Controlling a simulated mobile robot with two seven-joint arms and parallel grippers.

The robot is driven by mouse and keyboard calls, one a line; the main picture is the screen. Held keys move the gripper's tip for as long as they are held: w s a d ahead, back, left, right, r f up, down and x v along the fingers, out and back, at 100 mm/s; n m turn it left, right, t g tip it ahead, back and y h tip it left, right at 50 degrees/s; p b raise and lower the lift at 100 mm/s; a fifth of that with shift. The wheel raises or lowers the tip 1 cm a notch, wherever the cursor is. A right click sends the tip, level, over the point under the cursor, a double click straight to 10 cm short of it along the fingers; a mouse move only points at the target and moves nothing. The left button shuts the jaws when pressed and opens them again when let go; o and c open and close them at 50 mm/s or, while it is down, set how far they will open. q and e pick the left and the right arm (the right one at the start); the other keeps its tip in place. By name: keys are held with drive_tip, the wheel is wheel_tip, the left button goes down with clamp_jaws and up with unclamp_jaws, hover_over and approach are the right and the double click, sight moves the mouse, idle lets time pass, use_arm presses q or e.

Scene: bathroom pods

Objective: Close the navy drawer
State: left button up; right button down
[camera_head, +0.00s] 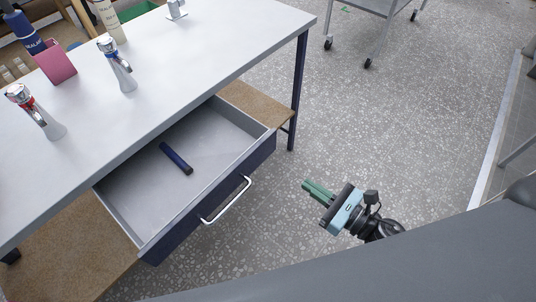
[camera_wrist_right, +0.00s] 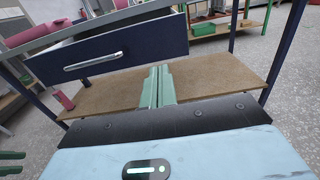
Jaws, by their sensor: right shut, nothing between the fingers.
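The navy drawer (camera_head: 212,206) is pulled out from under the white table, with its open grey inside showing. A dark blue cylinder (camera_head: 176,158) lies in it. Its front has a silver bar handle (camera_head: 227,200). In the right wrist view the navy drawer front (camera_wrist_right: 120,50) and its handle (camera_wrist_right: 93,61) are ahead, to the upper left. My right gripper (camera_head: 306,185), with green fingers, is to the right of the drawer front, apart from it. Its fingers (camera_wrist_right: 159,72) are shut and empty. My left gripper is not in the head view.
The white tabletop (camera_head: 200,50) holds faucets (camera_head: 117,65), bottles and a pink object (camera_head: 54,62). A brown lower shelf (camera_head: 258,101) runs beneath, with a navy table leg (camera_head: 299,90) near the drawer's far end. The speckled floor (camera_head: 400,120) to the right is clear. A wheeled cart (camera_head: 378,30) stands behind.

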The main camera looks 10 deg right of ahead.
sight(259, 150)
drive_tip(key=p+x, duration=0.2)
drive_tip(key=x, duration=1.1)
drive_tip(key=shift+r, duration=0.1)
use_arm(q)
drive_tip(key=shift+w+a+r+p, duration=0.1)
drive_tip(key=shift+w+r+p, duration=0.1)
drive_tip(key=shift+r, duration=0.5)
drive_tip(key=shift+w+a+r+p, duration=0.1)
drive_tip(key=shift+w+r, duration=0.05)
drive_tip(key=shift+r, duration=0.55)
use_arm(e)
drive_tip(key=shift+w+a, duration=0.35)
drive_tip(key=shift+w, duration=0.05)
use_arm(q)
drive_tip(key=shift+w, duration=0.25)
use_arm(e)
drive_tip(key=shift+w, duration=0.1)
